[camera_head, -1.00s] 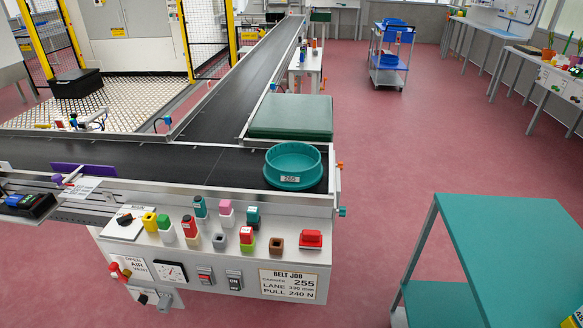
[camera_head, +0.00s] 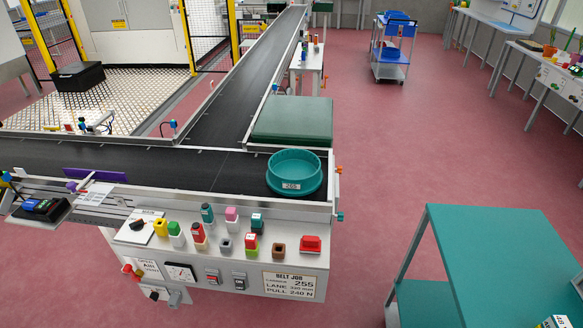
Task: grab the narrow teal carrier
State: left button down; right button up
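A round teal carrier (camera_head: 293,170), like a shallow open tub, sits upright at the right end of the black conveyor belt (camera_head: 130,159). A small white label (camera_head: 291,186) on its front reads 265. The sign (camera_head: 293,285) on the control panel below reads "BELT JOB", carrier 255, a lane width that is hard to read, and pull 240 N. I see no other teal carrier on the belt. Neither of my grippers is in view.
The control panel (camera_head: 219,257) in front of the belt carries several coloured buttons and switches. A green pad (camera_head: 292,120) lies behind the carrier. A teal-topped table (camera_head: 505,265) stands at the lower right. Red floor (camera_head: 400,150) is open to the right, with a blue cart (camera_head: 393,50) far back.

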aim_at(290, 172)
jog(key=i+l+u, duration=0.1)
jog(key=u, duration=0.35)
jog(key=i+l+u, duration=0.15)
jog(key=u, duration=0.3)
jog(key=i, duration=0.1)
